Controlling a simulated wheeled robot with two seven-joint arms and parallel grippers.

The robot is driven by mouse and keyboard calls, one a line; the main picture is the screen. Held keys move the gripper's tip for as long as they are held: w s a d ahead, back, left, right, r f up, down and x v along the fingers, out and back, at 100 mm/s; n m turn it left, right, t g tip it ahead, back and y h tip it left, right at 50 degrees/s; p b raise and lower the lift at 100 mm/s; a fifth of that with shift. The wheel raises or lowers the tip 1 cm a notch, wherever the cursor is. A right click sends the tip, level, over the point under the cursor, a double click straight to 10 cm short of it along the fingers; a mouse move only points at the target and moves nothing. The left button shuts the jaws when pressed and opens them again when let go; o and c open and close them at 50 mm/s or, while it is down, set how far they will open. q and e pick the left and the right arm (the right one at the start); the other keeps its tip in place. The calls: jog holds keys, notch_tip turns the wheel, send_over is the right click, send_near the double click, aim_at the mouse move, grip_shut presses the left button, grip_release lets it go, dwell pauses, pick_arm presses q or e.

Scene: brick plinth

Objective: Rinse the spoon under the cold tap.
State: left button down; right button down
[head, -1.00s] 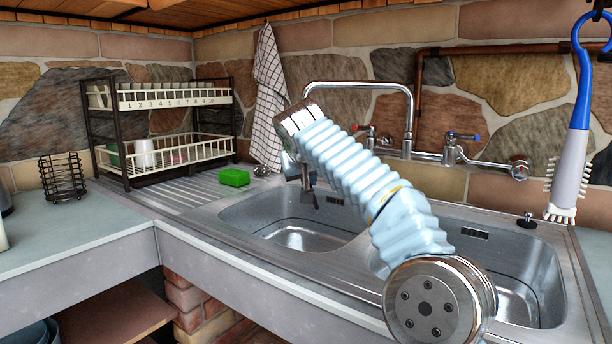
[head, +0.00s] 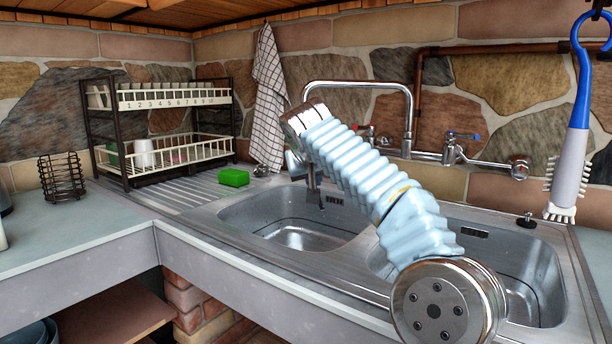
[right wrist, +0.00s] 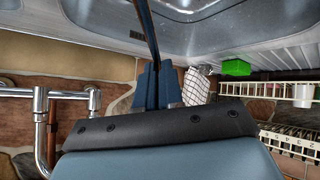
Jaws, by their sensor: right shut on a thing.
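My right gripper (head: 317,194) points down over the left sink bowl (head: 296,232), partly behind its own arm. In the right wrist view its blue fingers (right wrist: 157,78) are closed on a thin, dark, long thing (right wrist: 146,32), which I take to be the spoon; its far end runs out of view. The cold tap (head: 462,136) with the blue handle is on the right of the wall mixer. The arched spout (head: 357,84) ends behind my right arm. My left gripper is not in view.
A red-handled tap (head: 366,130) is left of the spout's base. A green sponge (head: 233,178) lies on the drainer beside a dish rack (head: 165,152). A checked towel (head: 268,95) and a blue brush (head: 578,120) hang nearby. The right bowl (head: 520,277) looks empty.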

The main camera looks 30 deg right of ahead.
jog(key=s+a+b, duration=0.3)
jog(key=s+a, duration=0.2)
jog(key=a, duration=0.1)
dwell(0.6)
jog(key=shift+a, duration=0.1)
dwell(1.0)
jog(key=a+p+v, duration=0.1)
jog(key=p+v, duration=0.1)
jog(key=v, duration=0.4)
jog(key=shift+w+p, duration=0.2)
jog(key=shift+p, duration=0.1)
